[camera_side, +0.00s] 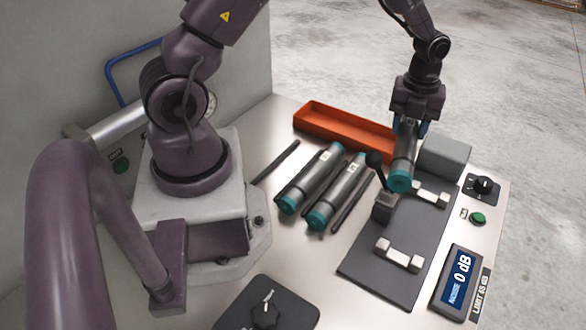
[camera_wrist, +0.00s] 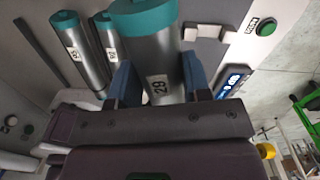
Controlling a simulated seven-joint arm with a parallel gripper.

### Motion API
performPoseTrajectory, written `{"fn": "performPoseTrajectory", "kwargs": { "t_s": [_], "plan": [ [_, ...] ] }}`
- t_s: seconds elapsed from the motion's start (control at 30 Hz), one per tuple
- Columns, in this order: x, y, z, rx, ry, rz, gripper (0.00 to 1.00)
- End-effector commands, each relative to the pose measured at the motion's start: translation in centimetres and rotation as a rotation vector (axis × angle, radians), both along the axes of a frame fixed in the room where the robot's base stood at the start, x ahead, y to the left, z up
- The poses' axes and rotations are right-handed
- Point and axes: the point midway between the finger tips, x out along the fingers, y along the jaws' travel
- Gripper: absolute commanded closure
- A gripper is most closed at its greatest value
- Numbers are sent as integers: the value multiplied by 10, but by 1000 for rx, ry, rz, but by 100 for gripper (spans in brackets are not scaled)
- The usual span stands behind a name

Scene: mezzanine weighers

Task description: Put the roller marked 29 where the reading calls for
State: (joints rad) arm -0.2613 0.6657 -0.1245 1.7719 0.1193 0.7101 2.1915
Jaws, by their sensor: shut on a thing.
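My gripper (camera_side: 412,122) is shut on a grey roller with teal ends (camera_side: 404,158), held above the far end of the dark mat. In the wrist view the roller (camera_wrist: 150,50) sits between the blue fingers (camera_wrist: 160,85), and its label reads 29. The display (camera_side: 459,277) reads "NOISE 0 dB", with a "LIMIT 65 dB" label (camera_side: 481,295) beside it. Two light cradle blocks, one near (camera_side: 399,254) and one far (camera_side: 430,194), are on the dark mat (camera_side: 375,275). An empty-looking orange tray (camera_side: 340,128) lies behind.
Two other teal-ended rollers (camera_side: 312,178) (camera_side: 338,192) lie left of the mat between dark rails (camera_side: 277,162). A black-knobbed lever (camera_side: 375,160) stands at the mat's left edge. A grey block (camera_side: 446,155), a black dial (camera_side: 484,187) and a green button (camera_side: 478,218) are to the right.

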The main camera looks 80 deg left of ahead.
Motion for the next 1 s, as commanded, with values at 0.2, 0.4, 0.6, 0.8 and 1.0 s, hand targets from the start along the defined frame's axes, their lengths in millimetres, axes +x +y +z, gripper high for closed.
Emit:
{"fn": "performPoseTrajectory", "kwargs": {
  "t_s": [0.2,0.4,0.6,0.8,1.0],
  "plan": [
    [-52,81,-8,-2,2,115,99],
    [-109,128,-17,-3,1,130,99],
    [-160,148,-26,-3,1,62,99],
    [-184,135,-34,-3,-1,-138,99],
    [-181,132,-51,-3,1,-241,99]
  ]
}}
